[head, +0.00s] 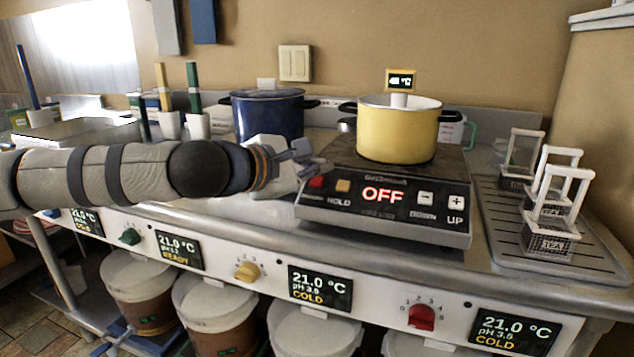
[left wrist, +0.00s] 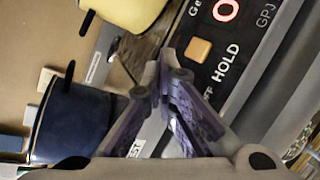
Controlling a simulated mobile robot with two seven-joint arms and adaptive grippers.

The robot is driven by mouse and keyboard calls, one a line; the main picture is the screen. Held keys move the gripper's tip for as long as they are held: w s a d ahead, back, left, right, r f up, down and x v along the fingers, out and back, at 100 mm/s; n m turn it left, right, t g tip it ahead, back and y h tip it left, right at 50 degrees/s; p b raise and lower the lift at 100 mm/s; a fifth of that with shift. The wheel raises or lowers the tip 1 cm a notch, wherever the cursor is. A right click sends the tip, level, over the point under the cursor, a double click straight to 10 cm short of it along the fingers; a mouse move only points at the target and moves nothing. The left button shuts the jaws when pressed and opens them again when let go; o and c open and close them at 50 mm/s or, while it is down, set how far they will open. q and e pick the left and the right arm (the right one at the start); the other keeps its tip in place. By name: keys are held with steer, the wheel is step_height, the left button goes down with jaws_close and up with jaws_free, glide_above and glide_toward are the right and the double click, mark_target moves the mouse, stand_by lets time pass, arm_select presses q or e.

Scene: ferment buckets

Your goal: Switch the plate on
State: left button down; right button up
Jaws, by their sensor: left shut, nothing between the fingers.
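The plate is a black hot plate (head: 383,210) whose display (head: 382,195) reads OFF in red. Its panel has a red button (head: 317,181) at the left end, an orange HOLD button (head: 343,186), and white minus and plus buttons. My left gripper (head: 318,166) is shut and empty, with its fingertips close to the red button; I cannot tell whether they touch. In the left wrist view the shut fingers (left wrist: 160,78) lie beside the orange HOLD button (left wrist: 198,50), and the red button is hidden there. My right gripper is out of view.
A yellow pot (head: 398,132) stands on the plate. A dark blue pot (head: 267,115) stands behind my left gripper. Small wire baskets (head: 550,225) stand on a ribbed tray (head: 490,210) at the right. Knobs and 21.0 °C displays line the counter front above buckets.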

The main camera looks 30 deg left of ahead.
arm_select(q)
steer(key=shift+w+f, duration=0.2)
steer(key=shift+f, duration=0.15)
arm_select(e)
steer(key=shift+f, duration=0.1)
